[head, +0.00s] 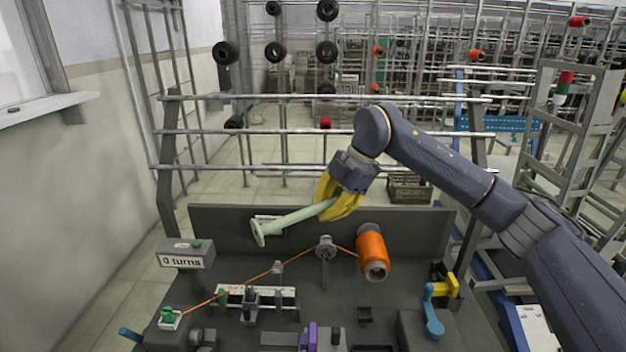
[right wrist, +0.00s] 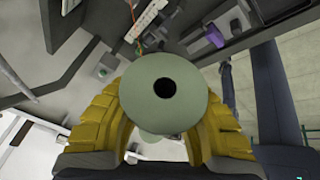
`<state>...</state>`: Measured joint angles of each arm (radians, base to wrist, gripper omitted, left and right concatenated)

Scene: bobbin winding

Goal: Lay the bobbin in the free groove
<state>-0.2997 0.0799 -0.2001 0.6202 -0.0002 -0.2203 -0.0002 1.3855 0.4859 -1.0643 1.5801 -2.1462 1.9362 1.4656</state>
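A pale green empty bobbin (head: 290,220) with a flanged end is held above the back part of the dark bench (head: 310,265). My right gripper (head: 331,207), with yellow fingers, is shut on the bobbin near its right end in the head view. In the right wrist view the round bobbin flange (right wrist: 160,112) with its dark centre hole sits between the two yellow fingers. The bobbin tilts slightly, its left end lower in the head view. I cannot clearly make out which groove is free. My left gripper is not in view.
An orange thread spool (head: 372,252) stands right of a guide post (head: 326,252); an orange thread crosses the bench to the front left. A counter box reading "0 turns" (head: 184,259) is at left. A blue and yellow crank (head: 435,310) is at right.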

